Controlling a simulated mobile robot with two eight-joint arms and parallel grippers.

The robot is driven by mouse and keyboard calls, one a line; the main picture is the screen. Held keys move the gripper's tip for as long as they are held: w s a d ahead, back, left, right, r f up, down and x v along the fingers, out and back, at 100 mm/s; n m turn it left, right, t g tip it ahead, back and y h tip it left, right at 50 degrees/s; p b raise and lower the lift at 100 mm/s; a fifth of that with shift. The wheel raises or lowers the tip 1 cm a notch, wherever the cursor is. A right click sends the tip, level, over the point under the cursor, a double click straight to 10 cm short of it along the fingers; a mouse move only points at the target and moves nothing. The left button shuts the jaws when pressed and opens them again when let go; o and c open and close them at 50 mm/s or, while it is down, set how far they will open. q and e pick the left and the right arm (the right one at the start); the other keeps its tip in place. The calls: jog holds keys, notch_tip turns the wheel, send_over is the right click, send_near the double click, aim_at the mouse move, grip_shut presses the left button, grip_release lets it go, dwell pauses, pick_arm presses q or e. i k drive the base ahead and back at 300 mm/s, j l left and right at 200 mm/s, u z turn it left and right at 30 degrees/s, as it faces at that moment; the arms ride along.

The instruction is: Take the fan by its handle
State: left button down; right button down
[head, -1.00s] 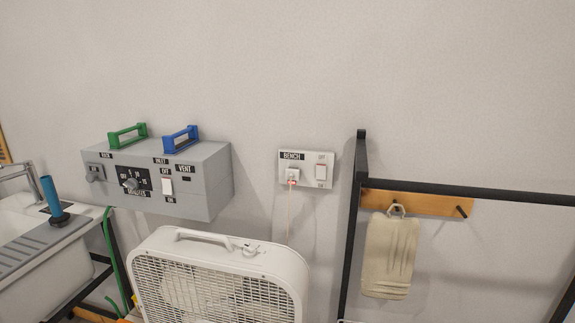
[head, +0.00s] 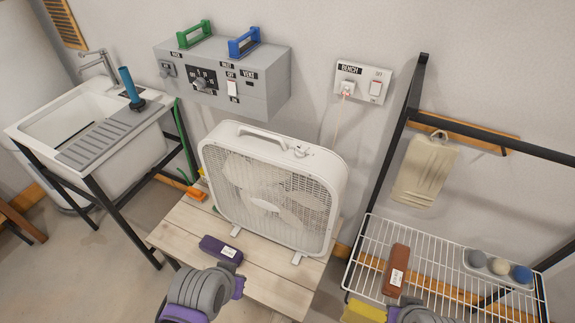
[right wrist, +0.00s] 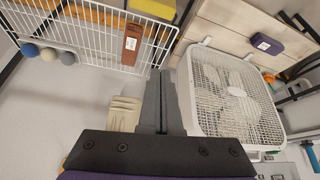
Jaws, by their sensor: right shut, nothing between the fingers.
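A white box fan (head: 270,190) stands upright on a pale wooden table (head: 180,232). Its handle (head: 262,136) runs along the top edge, with a knob to the right. In the right wrist view the fan (right wrist: 222,95) lies to the right of my right gripper (right wrist: 164,75), whose two dark fingers are together with nothing between them. The gripper is apart from the fan in that picture. The fan's handle is hard to make out there.
A purple labelled block (head: 222,249) lies on the table before the fan. A wire rack (head: 440,255) at right holds a brown block (head: 396,270) and several balls. A cord runs to the wall socket (head: 361,82). A grey control box (head: 222,80) and sink (head: 85,125) are behind and left.

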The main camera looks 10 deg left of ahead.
aim_at(265, 186)
jog(key=j+u, duration=0.15)
jog(key=u, duration=0.25)
jog(key=i+j+u, duration=0.1)
jog(key=u, duration=0.75)
jog(key=i+j+u, duration=0.1)
jog(key=u, duration=0.3)
jog(key=i, duration=0.05)
